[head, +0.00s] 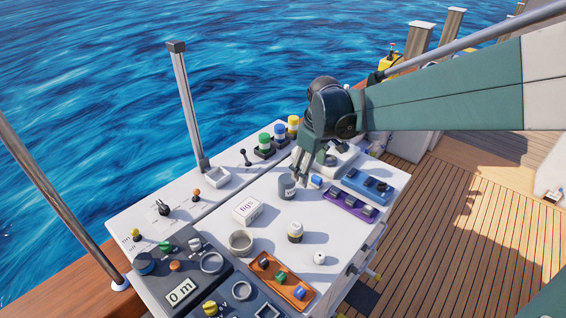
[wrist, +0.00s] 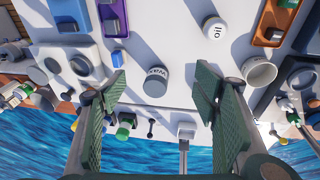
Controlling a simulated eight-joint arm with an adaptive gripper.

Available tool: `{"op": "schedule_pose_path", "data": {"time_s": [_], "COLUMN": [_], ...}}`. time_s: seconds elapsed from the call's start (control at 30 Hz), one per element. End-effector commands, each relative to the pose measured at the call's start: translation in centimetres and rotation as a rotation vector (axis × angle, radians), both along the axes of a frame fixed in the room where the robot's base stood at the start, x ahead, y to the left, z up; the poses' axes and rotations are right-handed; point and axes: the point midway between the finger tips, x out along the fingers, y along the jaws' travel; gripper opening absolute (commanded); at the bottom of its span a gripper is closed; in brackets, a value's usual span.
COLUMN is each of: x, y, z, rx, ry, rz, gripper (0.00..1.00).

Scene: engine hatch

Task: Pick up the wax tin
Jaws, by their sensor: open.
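The wax tin (head: 287,187) is a small grey cylinder with a dark lettered label. It stands upright on the white panel, and its grey lid and "WAX" label show in the wrist view (wrist: 155,82). My gripper (head: 309,168) is above the panel, just right of and behind the tin in the head view. In the wrist view my gripper (wrist: 163,88) is open, with its green-padded fingers spread to either side of the tin. The tin shows beyond the fingertips, with no contact visible and nothing held.
A figs box (head: 247,210), a round cup (head: 240,242) and an oil bottle (head: 295,232) stand nearby on the panel. Green and yellow buttons (head: 279,132) rise behind. Blue (head: 367,185) and purple (head: 350,208) switch blocks lie right.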

Motion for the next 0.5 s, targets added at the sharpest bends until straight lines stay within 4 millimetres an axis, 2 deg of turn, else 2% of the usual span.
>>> {"op": "schedule_pose_path", "data": {"time_s": [0.5], "x": [6.6], "y": [3.2], "z": [-3.3], "rx": [-0.043], "ry": [0.099], "rz": [0.199], "gripper": [0.6]}}
